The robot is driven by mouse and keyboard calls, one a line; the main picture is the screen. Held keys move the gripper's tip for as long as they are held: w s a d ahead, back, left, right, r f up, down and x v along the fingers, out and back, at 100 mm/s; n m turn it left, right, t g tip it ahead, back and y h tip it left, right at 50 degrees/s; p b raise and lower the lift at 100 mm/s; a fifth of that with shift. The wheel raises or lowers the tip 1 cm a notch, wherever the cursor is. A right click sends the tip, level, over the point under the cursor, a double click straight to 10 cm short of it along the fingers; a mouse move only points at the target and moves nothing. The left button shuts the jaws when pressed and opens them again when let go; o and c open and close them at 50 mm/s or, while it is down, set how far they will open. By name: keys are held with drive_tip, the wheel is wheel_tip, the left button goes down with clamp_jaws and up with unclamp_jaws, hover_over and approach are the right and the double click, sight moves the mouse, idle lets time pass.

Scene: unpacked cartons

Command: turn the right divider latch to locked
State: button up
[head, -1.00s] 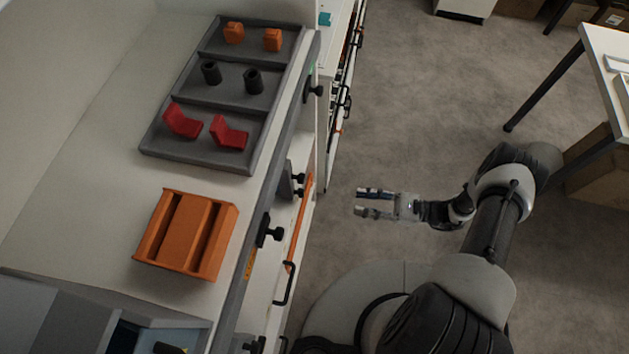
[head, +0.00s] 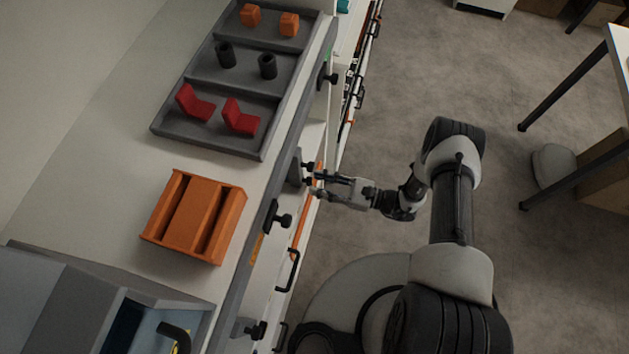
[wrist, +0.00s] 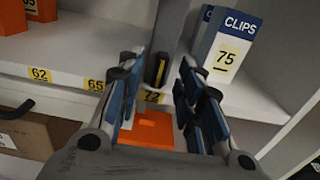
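My gripper (head: 318,184) reaches the front of the shelf unit below the counter, next to a dark knobbed fitting (head: 307,171). In the wrist view my gripper (wrist: 160,88) is open, its blue-padded fingers standing apart. Between them, farther in, is a narrow dark upright piece with a yellow edge (wrist: 158,69), at the grey upright divider (wrist: 174,35). It looks like the latch, but I cannot tell its setting or whether a finger touches it. An orange part (wrist: 153,128) shows below it, between the fingers.
A white "CLIPS" box (wrist: 226,48) stands right of the divider, close to the right finger. Shelf labels line the edge at left. On the counter are an orange slotted block (head: 196,215) and a grey tray (head: 222,138). Another black knob (head: 283,219) projects from the counter front.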

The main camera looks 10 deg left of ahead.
drive_tip(key=shift+w+a, duration=0.1)
drive_tip(key=shift+a, duration=0.95)
drive_tip(key=shift+c, duration=0.5)
clamp_jaws()
